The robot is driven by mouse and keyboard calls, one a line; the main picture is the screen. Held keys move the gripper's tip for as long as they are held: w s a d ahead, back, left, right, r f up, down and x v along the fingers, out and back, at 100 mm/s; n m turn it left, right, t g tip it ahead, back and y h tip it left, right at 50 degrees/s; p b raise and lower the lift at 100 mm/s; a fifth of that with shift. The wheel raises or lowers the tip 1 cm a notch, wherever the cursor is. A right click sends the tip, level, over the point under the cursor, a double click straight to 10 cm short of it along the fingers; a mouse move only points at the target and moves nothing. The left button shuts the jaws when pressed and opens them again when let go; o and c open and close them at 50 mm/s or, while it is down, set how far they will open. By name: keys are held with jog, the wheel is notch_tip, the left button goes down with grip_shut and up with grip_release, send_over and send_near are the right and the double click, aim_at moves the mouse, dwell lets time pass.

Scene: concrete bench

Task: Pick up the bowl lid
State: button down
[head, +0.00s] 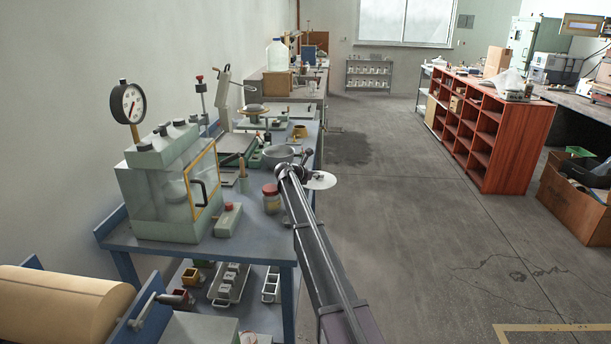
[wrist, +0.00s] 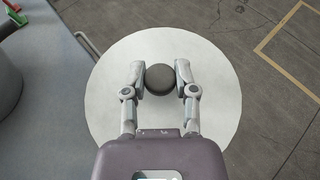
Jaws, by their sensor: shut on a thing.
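The bowl lid (wrist: 108,75) is a pale round disc with a dark round knob (wrist: 159,79) at its middle. My gripper (wrist: 160,72) is shut on the knob, one finger on each side. In the head view the lid (head: 324,182) shows at the end of my arm, beyond the right edge of the bench and over the floor. A grey bowl (head: 277,155) stands on the bench just left of my arm. The underside of the lid is hidden.
The blue bench (head: 262,246) holds a grey box with a gauge (head: 165,190), a red-lidded jar (head: 271,198) and several tools. A red shelf unit (head: 490,135) stands to the right. The concrete floor (head: 420,220) between them is clear.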

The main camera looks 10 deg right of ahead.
jog(key=shift+s+d, duration=0.25)
jog(key=shift+d, duration=0.45)
jog(key=shift+s+d, duration=0.2)
jog(key=shift+d, duration=0.45)
jog(key=shift+r, duration=0.15)
